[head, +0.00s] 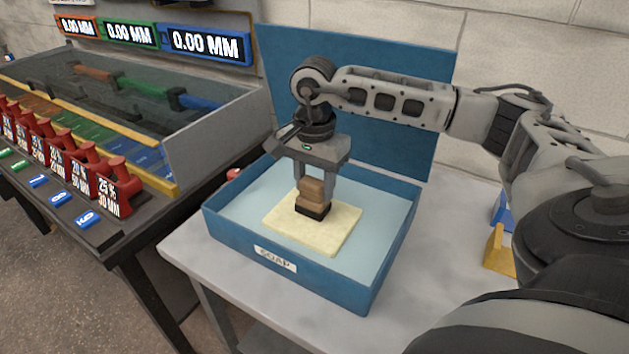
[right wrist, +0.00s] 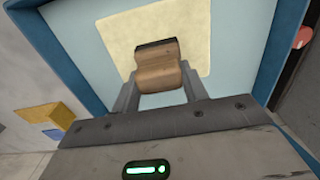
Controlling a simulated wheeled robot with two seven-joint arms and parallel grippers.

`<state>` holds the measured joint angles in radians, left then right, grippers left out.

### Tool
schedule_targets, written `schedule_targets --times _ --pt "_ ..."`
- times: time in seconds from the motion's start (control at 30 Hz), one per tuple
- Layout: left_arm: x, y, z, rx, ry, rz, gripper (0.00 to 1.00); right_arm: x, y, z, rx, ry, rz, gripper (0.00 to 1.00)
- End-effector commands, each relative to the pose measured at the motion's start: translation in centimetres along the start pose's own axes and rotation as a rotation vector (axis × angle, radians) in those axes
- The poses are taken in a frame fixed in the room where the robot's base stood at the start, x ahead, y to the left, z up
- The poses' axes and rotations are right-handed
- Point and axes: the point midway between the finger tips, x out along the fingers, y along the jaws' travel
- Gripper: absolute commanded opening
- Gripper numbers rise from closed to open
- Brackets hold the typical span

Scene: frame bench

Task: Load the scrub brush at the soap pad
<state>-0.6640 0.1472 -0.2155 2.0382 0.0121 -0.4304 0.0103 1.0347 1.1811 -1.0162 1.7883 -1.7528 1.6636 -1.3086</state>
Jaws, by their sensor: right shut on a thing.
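The scrub brush (head: 313,198) has a brown wooden grip and dark bristles. My right gripper (head: 314,186) is shut on its grip and points down into the blue soap tray (head: 310,283). The brush is upright, its dark underside on or just above the pale yellow soap pad (head: 342,224); I cannot tell if it presses. In the right wrist view the brush (right wrist: 157,72) sits between the fingers of the gripper (right wrist: 160,95), over the soap pad (right wrist: 115,40). My left gripper is not in view.
The tray stands on a grey table (head: 205,262) with a blue panel (head: 385,110) behind it. A bench at left holds red weights (head: 115,180) and numbered tags. A yellow block (head: 498,250) lies right of the tray. A red button (head: 233,174) is behind its left corner.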

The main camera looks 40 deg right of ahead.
Motion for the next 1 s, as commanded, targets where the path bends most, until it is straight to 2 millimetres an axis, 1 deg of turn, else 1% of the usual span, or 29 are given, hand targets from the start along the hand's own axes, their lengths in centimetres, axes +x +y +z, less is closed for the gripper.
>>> schedule_targets --times 0.5,1.0 --pt "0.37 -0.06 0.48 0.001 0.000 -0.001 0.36 0.67 -0.02 0.01 0.000 0.000 -0.001 0.25" --pt "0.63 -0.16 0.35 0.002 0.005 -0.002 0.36 0.93 -0.02 0.02 0.000 0.000 -0.001 0.25"
